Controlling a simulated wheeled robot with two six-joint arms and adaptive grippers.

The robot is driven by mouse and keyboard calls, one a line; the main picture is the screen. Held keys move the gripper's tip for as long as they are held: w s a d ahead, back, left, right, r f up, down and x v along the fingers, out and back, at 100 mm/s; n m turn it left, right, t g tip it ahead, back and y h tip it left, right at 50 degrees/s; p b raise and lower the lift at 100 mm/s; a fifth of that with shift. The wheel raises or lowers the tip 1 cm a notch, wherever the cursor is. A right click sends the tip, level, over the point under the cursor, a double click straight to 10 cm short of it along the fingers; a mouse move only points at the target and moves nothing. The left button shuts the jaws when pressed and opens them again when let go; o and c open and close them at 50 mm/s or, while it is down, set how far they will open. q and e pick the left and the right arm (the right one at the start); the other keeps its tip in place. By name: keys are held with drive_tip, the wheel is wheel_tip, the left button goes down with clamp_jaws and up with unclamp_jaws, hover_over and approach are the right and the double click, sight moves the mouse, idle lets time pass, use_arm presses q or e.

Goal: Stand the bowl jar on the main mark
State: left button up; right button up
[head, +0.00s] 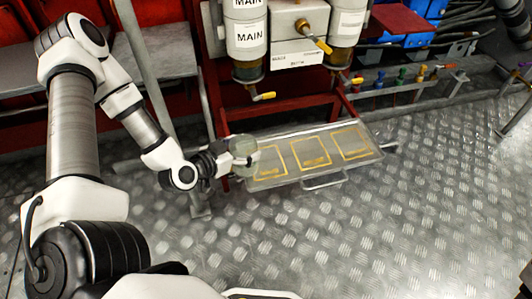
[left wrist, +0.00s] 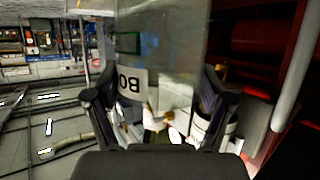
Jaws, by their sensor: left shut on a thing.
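My left gripper (head: 228,158) is shut on the bowl jar (head: 244,147), a clear, greyish jar held at the left end of the tray. In the left wrist view the jar (left wrist: 160,50) fills the middle between the fingers of the left gripper (left wrist: 160,110), with a white label reading "BO" upside down. The metal tray (head: 325,182) carries three yellow square outlines: left (head: 285,177), middle (head: 310,152) and right (head: 352,142). Their lettering is too small to read, so I cannot tell which is the main mark. The jar overlaps the left outline's corner; whether it touches the tray is unclear. My right gripper is out of view.
Two filter housings hang above the tray, the left one (head: 246,35) labelled MAIN, with yellow-handled drain valves (head: 264,96) below. A red frame (head: 222,120) stands behind the tray. A tray handle (head: 324,180) sticks out in front. The chequered floor (head: 400,230) is clear.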

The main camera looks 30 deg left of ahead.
use_arm(q)
drive_tip(key=b+x, duration=0.2)
drive_tip(key=x, duration=0.1)
drive_tip(key=b+x, duration=0.2)
drive_tip(key=x, duration=0.1)
drive_tip(key=d+f+b+x, duration=0.1)
drive_tip(key=b+x, duration=0.1)
drive_tip(key=x, duration=0.1)
drive_tip(key=shift+s+d+f+b, duration=0.1)
drive_tip(key=shift+d+f+b, duration=0.05)
drive_tip(key=shift+b, duration=0.2)
drive_tip(key=shift+r, duration=0.3)
drive_tip(key=shift+c, duration=0.5)
drive_tip(key=shift+f, duration=0.15)
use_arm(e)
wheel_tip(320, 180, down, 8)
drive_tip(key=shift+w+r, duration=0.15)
use_arm(q)
drive_tip(key=o, duration=1.3)
drive_tip(key=shift+c, duration=0.2)
